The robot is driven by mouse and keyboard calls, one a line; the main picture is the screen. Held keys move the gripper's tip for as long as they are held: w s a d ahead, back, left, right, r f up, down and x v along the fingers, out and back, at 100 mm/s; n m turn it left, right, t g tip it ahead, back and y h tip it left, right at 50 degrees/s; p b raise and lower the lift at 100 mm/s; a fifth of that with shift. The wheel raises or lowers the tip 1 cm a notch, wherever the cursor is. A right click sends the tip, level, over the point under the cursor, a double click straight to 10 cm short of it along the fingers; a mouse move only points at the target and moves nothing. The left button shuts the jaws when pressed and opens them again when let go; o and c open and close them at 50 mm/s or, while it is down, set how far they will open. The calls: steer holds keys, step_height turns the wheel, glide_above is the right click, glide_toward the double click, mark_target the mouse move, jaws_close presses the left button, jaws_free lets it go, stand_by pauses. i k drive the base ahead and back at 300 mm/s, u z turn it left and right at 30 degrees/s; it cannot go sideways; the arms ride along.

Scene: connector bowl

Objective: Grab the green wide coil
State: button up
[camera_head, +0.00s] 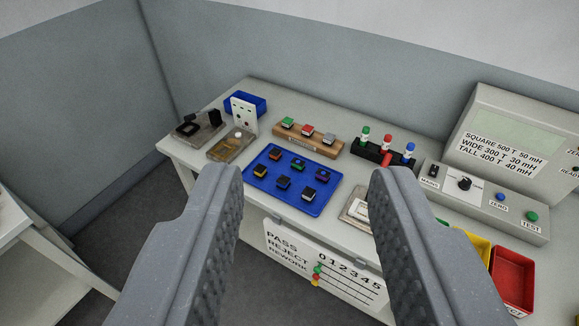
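My gripper (311,178) is open and empty. Its two grey ribbed fingers rise from the bottom of the view, wide apart, with the table beyond them. Between and beyond the fingertips lies a blue tray (271,197) with several small dark coils in it, apart from each other. One coil in its back row looks green-blue (298,164). A green-topped block (288,123) sits at the left end of a wooden holder (310,146) behind the tray. The pieces are too small to tell which one is the green wide coil.
Red (307,131) and grey (329,138) blocks share the holder. A black rack (371,152) holds green, red and blue-capped bottles. A control box (484,204) stands right, red bin (512,278) below it. A white socket plate (243,114) stands left. A sign (322,268) hangs in front.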

mark_target(298, 164)
steer(key=i, duration=1)
steer(key=u, duration=0.1)
steer(key=k, duration=0.75)
steer(key=z, duration=0.4)
steer(key=i, duration=1.05)
steer(key=z, duration=0.05)
